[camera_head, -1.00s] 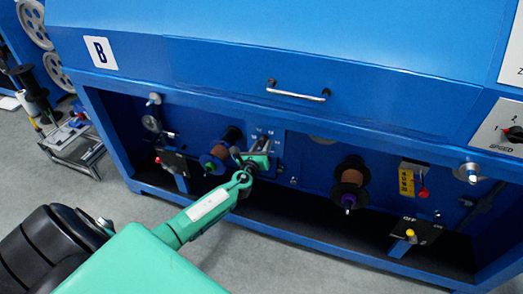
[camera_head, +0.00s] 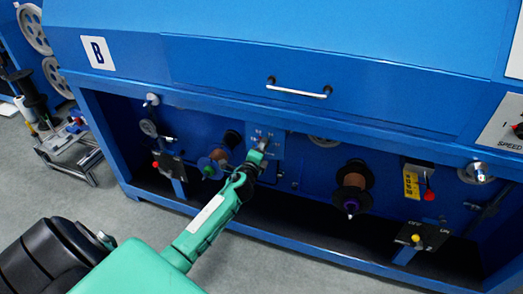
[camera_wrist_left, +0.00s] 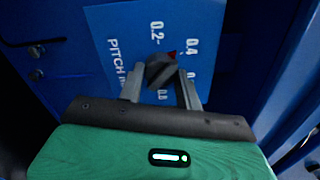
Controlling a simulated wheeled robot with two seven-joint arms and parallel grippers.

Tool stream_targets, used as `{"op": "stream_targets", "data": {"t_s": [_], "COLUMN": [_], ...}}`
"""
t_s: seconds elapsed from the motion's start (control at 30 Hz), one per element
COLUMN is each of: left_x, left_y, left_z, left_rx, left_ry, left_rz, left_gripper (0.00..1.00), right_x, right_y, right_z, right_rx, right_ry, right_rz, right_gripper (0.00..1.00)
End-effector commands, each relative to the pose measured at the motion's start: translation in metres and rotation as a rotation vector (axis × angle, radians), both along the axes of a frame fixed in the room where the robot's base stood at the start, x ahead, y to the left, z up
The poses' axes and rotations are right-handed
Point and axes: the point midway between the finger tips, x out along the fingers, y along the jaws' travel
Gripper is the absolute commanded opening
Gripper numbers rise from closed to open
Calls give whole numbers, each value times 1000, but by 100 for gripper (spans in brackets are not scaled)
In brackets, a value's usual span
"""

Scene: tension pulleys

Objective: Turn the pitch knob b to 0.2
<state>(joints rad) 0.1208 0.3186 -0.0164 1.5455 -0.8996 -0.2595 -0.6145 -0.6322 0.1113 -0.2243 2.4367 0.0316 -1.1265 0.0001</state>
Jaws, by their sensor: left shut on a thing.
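The pitch knob (camera_wrist_left: 161,70) is a dark knob on a blue scale plate (camera_wrist_left: 115,30) marked "PITCH" with values such as 0.2, 0.4 and 0.8. A small red mark shows at the knob's edge, on the side toward 0.4. My left gripper (camera_wrist_left: 160,82) is shut on the knob, one finger on each side. In the head view the left gripper (camera_head: 262,146) reaches the plate (camera_head: 277,146) on the machine marked B (camera_head: 98,52), and it partly hides the knob. My right gripper is not in view.
A copper spool (camera_head: 216,162) sits left of the gripper and another spool (camera_head: 352,186) to the right. A drawer-like handle (camera_head: 298,90) is above. A red-and-black switch (camera_head: 168,165) and an on/off panel (camera_head: 420,236) flank the recess.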

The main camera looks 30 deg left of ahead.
Motion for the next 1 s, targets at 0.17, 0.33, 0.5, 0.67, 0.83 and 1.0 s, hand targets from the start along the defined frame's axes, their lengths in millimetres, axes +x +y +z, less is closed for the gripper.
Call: {"op": "stream_targets", "data": {"t_s": [0.17,0.33,0.5,0.67,0.83,1.0], "left_x": [0,0,0,0,0,0], "left_y": [-1,0,0,0,0,0], "left_z": [-1,0,1,2,2,1], "left_rx": [-167,-323,-469,-585,-676,-735], "left_ry": [-38,-76,-111,-139,-161,-175], "left_rz": [0,1,1,1,1,1], "left_gripper": [12,12,12,12,12,12], "right_x": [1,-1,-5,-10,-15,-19], "right_y": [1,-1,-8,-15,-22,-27], "right_z": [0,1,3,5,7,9], "right_rx": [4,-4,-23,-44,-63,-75], "right_ry": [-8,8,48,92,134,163], "right_rz": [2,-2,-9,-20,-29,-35], "right_gripper": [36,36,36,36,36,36]}}
